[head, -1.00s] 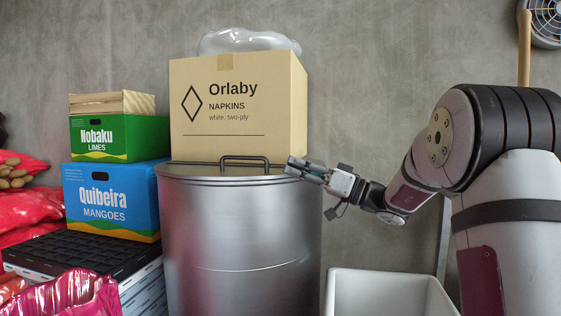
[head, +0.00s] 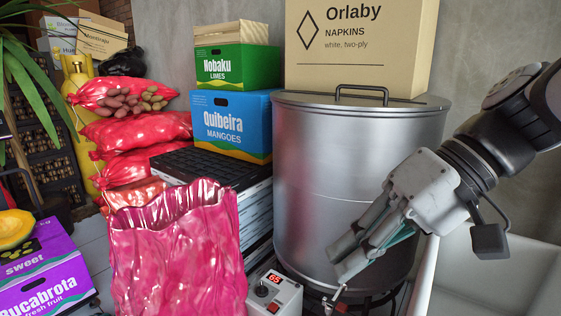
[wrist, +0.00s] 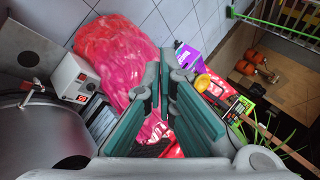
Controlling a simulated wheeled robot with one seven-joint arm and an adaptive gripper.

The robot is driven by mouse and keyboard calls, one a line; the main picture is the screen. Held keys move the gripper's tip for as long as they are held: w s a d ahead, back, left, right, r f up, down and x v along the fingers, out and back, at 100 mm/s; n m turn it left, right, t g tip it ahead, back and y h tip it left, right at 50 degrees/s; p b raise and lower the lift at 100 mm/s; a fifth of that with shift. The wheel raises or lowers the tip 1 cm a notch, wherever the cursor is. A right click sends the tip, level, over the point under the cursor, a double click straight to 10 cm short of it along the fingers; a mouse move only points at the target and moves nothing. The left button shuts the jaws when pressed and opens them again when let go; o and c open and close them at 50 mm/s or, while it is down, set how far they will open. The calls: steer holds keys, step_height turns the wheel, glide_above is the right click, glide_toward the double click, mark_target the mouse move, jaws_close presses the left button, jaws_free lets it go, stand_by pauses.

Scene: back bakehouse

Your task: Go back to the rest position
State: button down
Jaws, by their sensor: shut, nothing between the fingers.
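My gripper (head: 352,258) is shut and empty. In the head view it points down and to the left, in front of the large steel drum (head: 325,160). In the wrist view its two fingers (wrist: 165,78) come together, with nothing held between them. The drum's lid (wrist: 30,60) is at the left of the wrist view. A cardboard napkin box (head: 365,60) stands on the drum's lid, behind the lid's dark handle (head: 362,92).
A pink sack (head: 175,255) stands left of the drum, beside a control box (head: 272,294) with a red display. Blue (head: 235,125) and green (head: 238,66) crates are stacked behind. A white bin (head: 490,275) is at the lower right. Tiled floor (wrist: 190,20) shows beyond the sack.

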steer(key=s+d+f+m+h, duration=0.2)
steer(key=s+d+f+h, duration=0.25)
steer(key=s, duration=0.35)
steer(key=s+d+f+m+h, duration=0.2)
steer(key=s+d+f+h, duration=0.3)
steer(key=s, duration=0.3)
step_height(320, 180, up, 36)
steer(key=d+n+t+p, duration=0.1)
steer(key=t+p, duration=0.2)
steer(key=p, duration=3)
steer(key=shift+w+d+t+y+p, duration=0.25)
steer(key=shift+w+t+y+p, duration=0.1)
steer(key=shift+t+p, duration=0.05)
steer(key=shift+f, duration=0.15)
